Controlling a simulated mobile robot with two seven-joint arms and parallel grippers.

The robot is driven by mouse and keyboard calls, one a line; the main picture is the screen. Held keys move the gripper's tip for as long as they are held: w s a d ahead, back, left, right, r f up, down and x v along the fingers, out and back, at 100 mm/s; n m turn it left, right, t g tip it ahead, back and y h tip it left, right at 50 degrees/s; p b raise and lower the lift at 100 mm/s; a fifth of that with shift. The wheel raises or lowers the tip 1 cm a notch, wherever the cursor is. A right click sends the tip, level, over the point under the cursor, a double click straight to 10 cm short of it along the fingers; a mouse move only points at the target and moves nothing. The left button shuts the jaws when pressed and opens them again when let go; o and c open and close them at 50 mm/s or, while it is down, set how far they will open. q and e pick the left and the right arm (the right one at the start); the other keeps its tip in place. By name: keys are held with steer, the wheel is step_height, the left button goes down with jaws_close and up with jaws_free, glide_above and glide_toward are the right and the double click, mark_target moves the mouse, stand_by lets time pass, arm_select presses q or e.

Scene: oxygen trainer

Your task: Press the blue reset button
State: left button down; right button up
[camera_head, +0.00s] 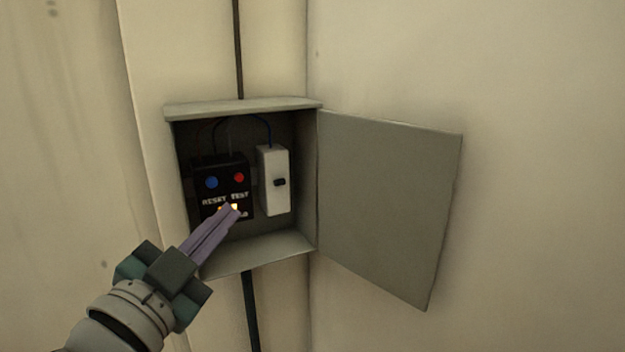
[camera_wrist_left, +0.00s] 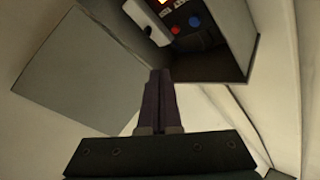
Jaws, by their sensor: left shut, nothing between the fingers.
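The blue reset button (camera_head: 211,183) is on the left of a black control panel (camera_head: 206,169), above the word RESET. A red button (camera_head: 239,177) sits to its right, above TEST. My left gripper (camera_head: 232,211) is shut and empty. In the head view its tips overlap the lower part of the panel, below the labels, covering part of a lit yellow display. Whether the tips touch the panel I cannot tell. In the left wrist view the blue button (camera_wrist_left: 194,21) shows beyond and to the right of the shut fingers (camera_wrist_left: 160,80). My right gripper is not in view.
The panel is inside an open grey wall box (camera_head: 245,107). Its door (camera_head: 388,205) is swung open to the right. A white switch box (camera_head: 273,160) with a black knob stands right of the panel. Wires run above both. Dark conduits run up and down the wall.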

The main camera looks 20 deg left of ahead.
mark_target(212, 182)
arm_select(q)
steer(key=shift+w+a+b, duration=0.55)
steer(key=shift+w+a, duration=0.7)
steer(key=shift+a, duration=0.2)
steer(key=shift+w+a+b, duration=0.5)
steer(key=shift+w+a, duration=0.7)
steer(key=shift+a, duration=0.25)
steer(key=shift+w+a, duration=0.3)
steer(key=shift+w+a+b, duration=0.2)
steer(key=shift+a+b, duration=0.1)
stand_by(0.5)
steer(key=shift+s+d, duration=0.1)
steer(key=shift+d, duration=0.05)
steer(key=shift+s+d+p, duration=0.4)
steer(key=shift+d, duration=0.05)
stand_by(0.4)
